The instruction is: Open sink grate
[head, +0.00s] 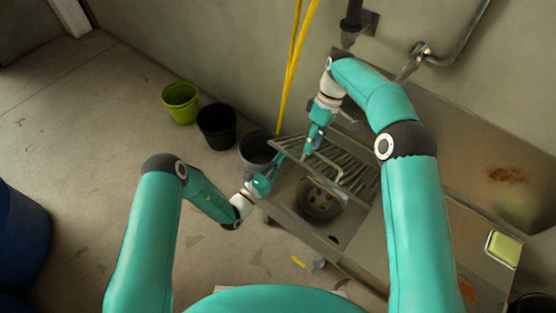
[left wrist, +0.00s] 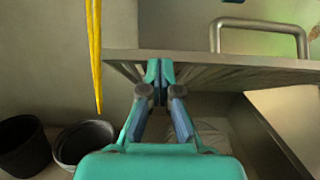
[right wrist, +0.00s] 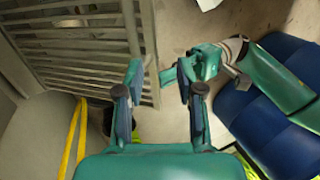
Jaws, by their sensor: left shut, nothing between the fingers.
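The sink grate (head: 345,170) is a metal rack of parallel bars, raised and tilted over the sink (head: 318,204), whose basin shows below it. My left gripper (head: 272,168) is shut and empty at the grate's left edge. In the left wrist view its closed tips (left wrist: 160,68) are at the near edge of the grate (left wrist: 220,62); I cannot tell if they touch. My right gripper (head: 308,146) is above the grate's far left part. In the right wrist view its fingers (right wrist: 160,82) are open and empty, with the grate (right wrist: 85,45) to their left.
A green bucket (head: 181,103), a black bucket (head: 217,126) and a grey bucket (head: 257,149) stand on the floor left of the sink. Yellow hoses (head: 295,55) hang on the wall. A sponge (head: 503,248) lies on the counter at right.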

